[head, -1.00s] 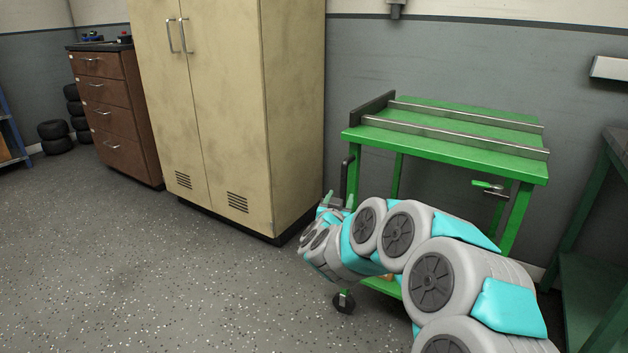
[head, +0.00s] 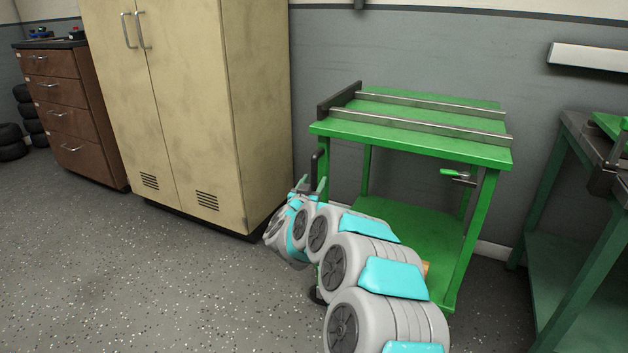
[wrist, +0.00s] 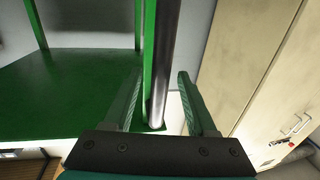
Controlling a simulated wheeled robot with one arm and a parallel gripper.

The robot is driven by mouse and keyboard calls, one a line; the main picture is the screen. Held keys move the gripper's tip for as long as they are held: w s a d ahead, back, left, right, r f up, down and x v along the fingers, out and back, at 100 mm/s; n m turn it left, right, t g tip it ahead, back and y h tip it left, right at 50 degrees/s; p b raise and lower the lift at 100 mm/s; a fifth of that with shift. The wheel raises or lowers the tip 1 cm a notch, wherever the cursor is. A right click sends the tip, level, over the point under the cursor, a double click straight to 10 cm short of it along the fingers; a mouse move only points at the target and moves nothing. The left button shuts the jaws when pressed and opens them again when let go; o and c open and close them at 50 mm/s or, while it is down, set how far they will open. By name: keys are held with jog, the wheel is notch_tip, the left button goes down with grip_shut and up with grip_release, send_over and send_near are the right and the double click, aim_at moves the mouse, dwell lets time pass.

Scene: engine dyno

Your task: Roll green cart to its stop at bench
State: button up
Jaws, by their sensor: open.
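The green cart (head: 410,145) stands against the grey wall, with two metal rails on its top and a lower shelf. A dark upright handle (head: 318,165) is on its left side. My gripper (head: 312,185) is open beside that handle. A green-handled lever (head: 455,172) is at the cart's right side. The bench (head: 575,128), with a dark top and green legs, stands to the right, apart from the cart.
A tall beige cabinet (head: 190,110) stands close to the left of the cart. A brown drawer unit (head: 70,110) and black tyres (head: 12,142) are farther left. The speckled floor (head: 130,270) in front is clear. My arm hides the cart's lower left part.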

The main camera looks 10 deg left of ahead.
jog(key=shift+w+d, duration=0.1)
jog(key=shift+w, duration=0.35)
jog(key=shift+c, duration=0.2)
grip_shut()
dwell(1.0)
